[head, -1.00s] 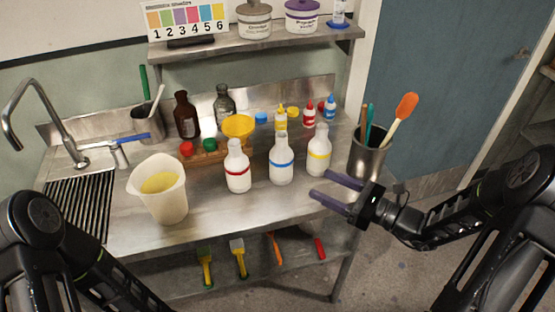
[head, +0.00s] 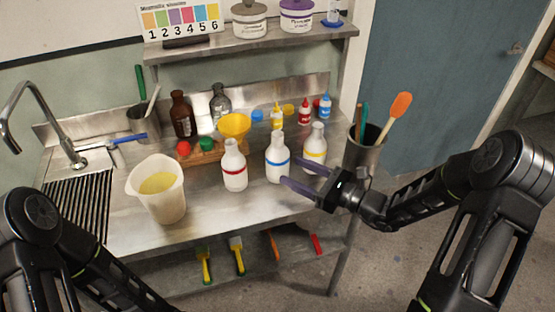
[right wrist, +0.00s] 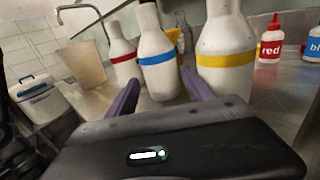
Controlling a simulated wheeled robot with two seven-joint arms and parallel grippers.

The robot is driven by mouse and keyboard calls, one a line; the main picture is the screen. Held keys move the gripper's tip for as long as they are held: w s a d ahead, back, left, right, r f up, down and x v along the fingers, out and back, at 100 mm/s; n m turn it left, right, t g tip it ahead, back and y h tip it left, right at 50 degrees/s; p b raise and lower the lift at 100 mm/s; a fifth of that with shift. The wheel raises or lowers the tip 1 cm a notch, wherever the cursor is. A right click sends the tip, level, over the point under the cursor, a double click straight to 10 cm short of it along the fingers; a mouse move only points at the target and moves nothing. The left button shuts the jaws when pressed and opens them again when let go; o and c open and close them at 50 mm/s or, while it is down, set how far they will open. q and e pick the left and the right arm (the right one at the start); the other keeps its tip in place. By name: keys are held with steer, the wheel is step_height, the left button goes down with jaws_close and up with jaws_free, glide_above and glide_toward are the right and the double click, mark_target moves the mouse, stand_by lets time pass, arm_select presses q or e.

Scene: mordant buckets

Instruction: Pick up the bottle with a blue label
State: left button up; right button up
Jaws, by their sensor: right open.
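The white bottle with a blue band (head: 277,157) stands upright on the steel counter, between the red-banded bottle (head: 234,165) and the yellow-banded bottle (head: 314,147). In the right wrist view the blue-banded bottle (right wrist: 158,58) stands ahead, roughly between the two finger directions. My right gripper (head: 300,177) is open and empty, its purple fingers low in front of the blue- and yellow-banded bottles. In the wrist view its fingers (right wrist: 160,92) are spread, the right one in front of the yellow-banded bottle (right wrist: 226,55). Contact cannot be told. My left gripper is out of view; only my left arm shows.
A white bucket (head: 162,200) with yellow content stands at the left near the sink. A steel cup (head: 362,160) with tools stands at the right end. A yellow funnel (head: 234,125) and small dropper bottles (head: 304,112) stand behind. The counter's front is clear.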

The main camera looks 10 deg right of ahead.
mark_target(282, 136)
steer(key=p+x, duration=0.1)
steer(key=x, duration=0.3)
steer(key=shift+w+a+r+p, duration=0.15)
steer(key=shift+w+p, duration=0.05)
steer(key=shift+p, duration=0.15)
steer(key=shift+w+a, duration=0.15)
steer(key=shift+w, duration=0.05)
steer(key=c, duration=1.3)
steer(key=shift+r, duration=0.1)
steer(key=shift+r+b, duration=0.6)
steer(key=shift+r, duration=4.25)
